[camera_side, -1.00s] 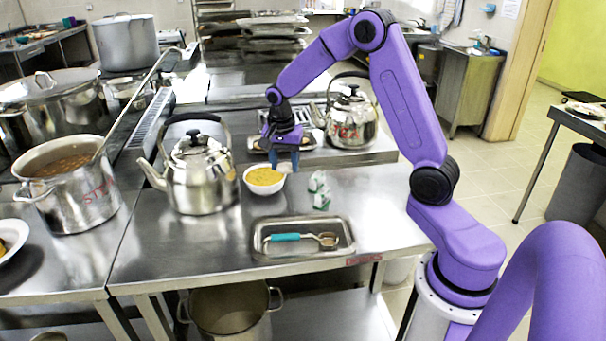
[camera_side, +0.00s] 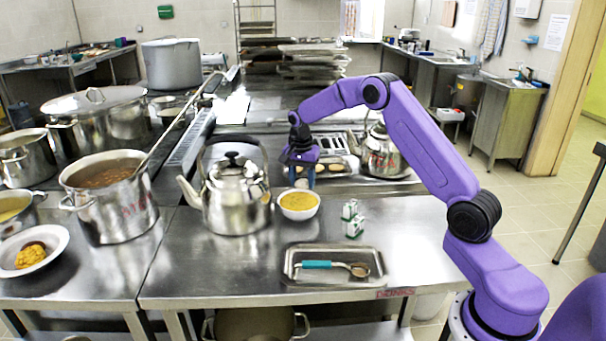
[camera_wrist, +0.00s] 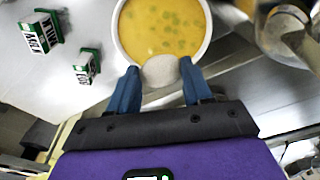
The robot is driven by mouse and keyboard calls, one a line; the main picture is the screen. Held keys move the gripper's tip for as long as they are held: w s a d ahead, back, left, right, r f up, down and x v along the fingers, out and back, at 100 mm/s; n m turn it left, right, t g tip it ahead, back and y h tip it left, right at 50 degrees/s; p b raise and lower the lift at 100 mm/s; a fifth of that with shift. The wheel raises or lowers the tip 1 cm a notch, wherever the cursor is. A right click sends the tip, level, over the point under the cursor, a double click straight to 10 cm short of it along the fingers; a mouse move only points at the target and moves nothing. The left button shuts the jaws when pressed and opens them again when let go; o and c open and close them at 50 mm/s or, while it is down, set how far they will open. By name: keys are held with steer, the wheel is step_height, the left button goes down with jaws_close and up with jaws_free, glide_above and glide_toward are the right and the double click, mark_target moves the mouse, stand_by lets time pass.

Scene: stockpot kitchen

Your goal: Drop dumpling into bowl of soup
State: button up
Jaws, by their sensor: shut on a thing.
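The bowl of soup (camera_side: 299,206) is a white bowl of yellow soup on the steel table, right of a kettle; it also shows at the top of the wrist view (camera_wrist: 165,35). My gripper (camera_side: 301,184) is just behind the bowl in the side view. In the wrist view its blue fingers are shut on a pale round dumpling (camera_wrist: 160,71). The dumpling overlaps the bowl's near rim in that view; its height above the rim is hard to tell.
A steel kettle (camera_side: 232,192) stands close left of the bowl, and another kettle (camera_side: 385,153) stands behind right. Small green-and-white boxes (camera_side: 353,220) sit right of the bowl. A metal tray (camera_side: 300,275) with a teal-handled ladle lies in front. A large stockpot (camera_side: 112,208) stands left.

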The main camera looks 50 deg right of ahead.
mark_target(302, 181)
steer(key=shift+f, duration=1.85)
steer(key=o, duration=1.1)
step_height(302, 181, up, 17)
steer(key=a, duration=0.2)
steer(key=shift+s+r, duration=0.15)
steer(key=shift+s, duration=0.25)
